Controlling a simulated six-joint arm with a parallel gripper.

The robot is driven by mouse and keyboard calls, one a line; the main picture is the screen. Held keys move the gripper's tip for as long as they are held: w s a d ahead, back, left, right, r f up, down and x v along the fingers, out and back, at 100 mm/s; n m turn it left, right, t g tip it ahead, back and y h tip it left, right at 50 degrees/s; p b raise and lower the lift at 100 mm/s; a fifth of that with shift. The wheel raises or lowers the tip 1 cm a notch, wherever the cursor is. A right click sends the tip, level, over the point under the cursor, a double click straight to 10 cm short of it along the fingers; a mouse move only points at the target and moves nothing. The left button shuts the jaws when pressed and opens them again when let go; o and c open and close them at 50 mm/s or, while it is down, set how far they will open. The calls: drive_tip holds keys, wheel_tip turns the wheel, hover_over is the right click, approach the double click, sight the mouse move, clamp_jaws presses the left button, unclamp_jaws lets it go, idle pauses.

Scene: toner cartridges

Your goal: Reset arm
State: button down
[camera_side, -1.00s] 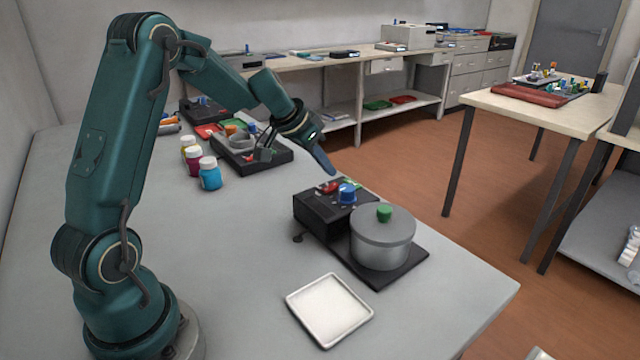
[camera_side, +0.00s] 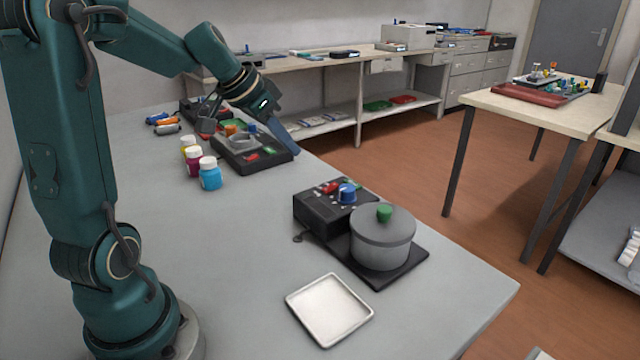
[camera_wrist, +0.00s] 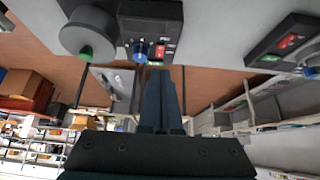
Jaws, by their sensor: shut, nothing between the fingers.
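My gripper (camera_side: 284,138) is shut and empty, raised above the far part of the grey table, near the dark control box with red and green switches (camera_side: 254,157). In the wrist view its fingers (camera_wrist: 160,85) are together with nothing between them. Orange, blue and dark cartridges (camera_side: 164,124) lie at the far left of the table.
A grey lidded pot with a green knob (camera_side: 382,240) stands on a black base beside a control unit with a blue knob (camera_side: 322,206). A white square tray (camera_side: 328,310) lies in front. The table's middle is clear. The pot also shows in the wrist view (camera_wrist: 88,30).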

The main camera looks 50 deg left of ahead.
drive_tip(key=s+d+r+m+h, duration=0.1)
drive_tip(key=s+d+r+m, duration=0.1)
drive_tip(key=d, duration=0.4)
drive_tip(key=s+d+r+m, duration=0.1)
drive_tip(key=d+r+m, duration=0.1)
drive_tip(key=d, duration=0.5)
drive_tip(key=s+d+f+n, duration=0.1)
drive_tip(key=s+f+n, duration=0.1)
drive_tip(key=s, duration=0.4)
drive_tip(key=s+d+f+n+g+y, duration=0.1)
drive_tip(key=s+d+f+n, duration=0.1)
drive_tip(key=s, duration=0.4)
drive_tip(key=shift+s+d+f, duration=0.2)
drive_tip(key=shift+s+f, duration=0.1)
drive_tip(key=shift+f, duration=0.6)
